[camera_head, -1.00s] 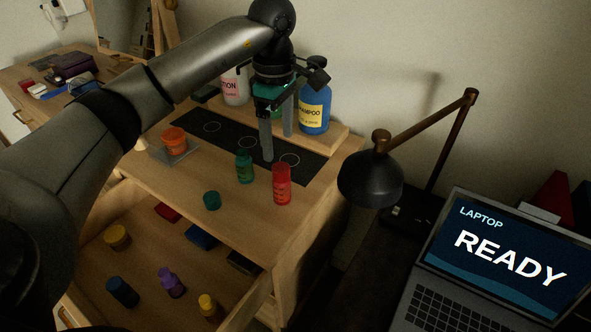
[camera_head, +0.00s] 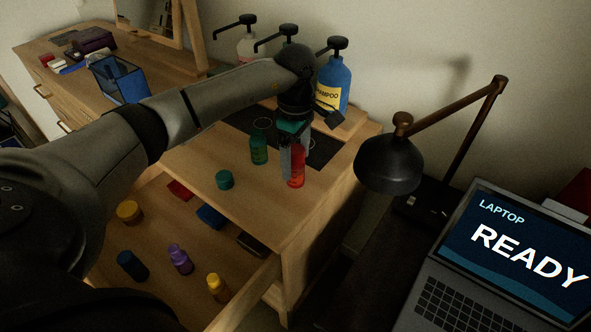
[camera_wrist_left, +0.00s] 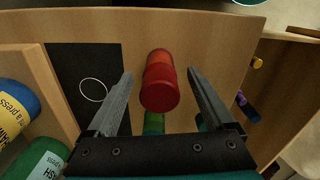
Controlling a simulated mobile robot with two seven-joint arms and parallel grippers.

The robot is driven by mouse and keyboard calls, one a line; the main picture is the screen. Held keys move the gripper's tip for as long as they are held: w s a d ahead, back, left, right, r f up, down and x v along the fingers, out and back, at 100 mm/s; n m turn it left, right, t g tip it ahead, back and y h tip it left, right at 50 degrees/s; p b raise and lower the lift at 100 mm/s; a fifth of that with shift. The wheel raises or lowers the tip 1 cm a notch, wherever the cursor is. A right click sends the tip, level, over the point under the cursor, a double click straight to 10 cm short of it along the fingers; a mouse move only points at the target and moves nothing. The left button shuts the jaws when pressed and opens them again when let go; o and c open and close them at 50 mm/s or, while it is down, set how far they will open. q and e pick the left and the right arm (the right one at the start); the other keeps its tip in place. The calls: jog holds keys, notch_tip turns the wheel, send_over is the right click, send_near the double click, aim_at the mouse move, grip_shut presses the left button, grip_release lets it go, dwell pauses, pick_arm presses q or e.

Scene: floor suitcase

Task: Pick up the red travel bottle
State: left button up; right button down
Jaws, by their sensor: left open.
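The red travel bottle (camera_head: 297,167) stands upright on the dresser top near its right edge. My left gripper (camera_head: 292,168) is above and around it, with one finger in front of the bottle in the head view. In the left wrist view the red bottle (camera_wrist_left: 160,82) lies between the two open, spread fingers (camera_wrist_left: 160,88), with a gap on either side. The fingers do not appear to touch it. My right gripper is not in view.
A green bottle (camera_head: 259,149) and a teal cap (camera_head: 224,180) stand to the left. The shampoo pump bottle (camera_head: 333,85) is behind. A lamp (camera_head: 390,163) is close on the right. The open drawer (camera_head: 170,225) holds several small items.

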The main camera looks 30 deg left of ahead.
aim_at(296, 169)
pick_arm(q)
notch_tip(296, 169, down, 4)
jog(key=shift+r, duration=0.2)
grip_shut()
dwell(0.6)
